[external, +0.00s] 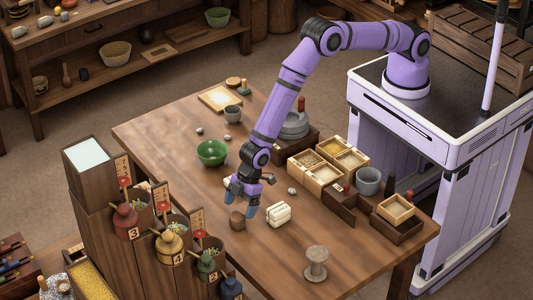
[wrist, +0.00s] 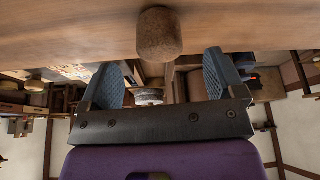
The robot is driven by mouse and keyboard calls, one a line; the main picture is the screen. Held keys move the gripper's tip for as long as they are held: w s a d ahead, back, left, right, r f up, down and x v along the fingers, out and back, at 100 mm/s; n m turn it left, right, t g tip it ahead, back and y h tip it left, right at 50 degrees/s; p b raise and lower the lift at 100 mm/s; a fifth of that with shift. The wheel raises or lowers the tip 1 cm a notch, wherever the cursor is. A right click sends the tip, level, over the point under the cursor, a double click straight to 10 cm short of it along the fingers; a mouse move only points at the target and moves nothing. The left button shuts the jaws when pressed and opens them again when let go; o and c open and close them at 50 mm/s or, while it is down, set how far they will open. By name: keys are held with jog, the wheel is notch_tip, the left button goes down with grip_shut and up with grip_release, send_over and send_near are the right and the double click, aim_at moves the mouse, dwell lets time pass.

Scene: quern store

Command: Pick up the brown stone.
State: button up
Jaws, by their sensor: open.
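The brown stone (external: 237,222) is a small rounded lump on the wooden table, near its front left side. In the wrist view the brown stone (wrist: 159,35) looks rough and speckled and stands against the tabletop, which fills the top of that picture. My gripper (external: 242,201) is just above the stone in the external view, its fingers apart. In the wrist view my gripper (wrist: 163,74) has its two blue ridged fingers spread wide with nothing held. The stone lies beyond the fingertips, roughly centred between them, apart from both.
A cream tied bundle (external: 279,214) lies close right of the stone. A green bowl (external: 211,153) stands behind. Wooden boxes (external: 330,163) of grain are at the right, a wooden spool (external: 316,263) in front. Tall bins with jars (external: 125,220) border the left edge.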

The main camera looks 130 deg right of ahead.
aim_at(239, 214)
jog(key=shift+s+x, duration=0.2)
jog(key=shift+x, duration=2.65)
jog(key=c, duration=1.2)
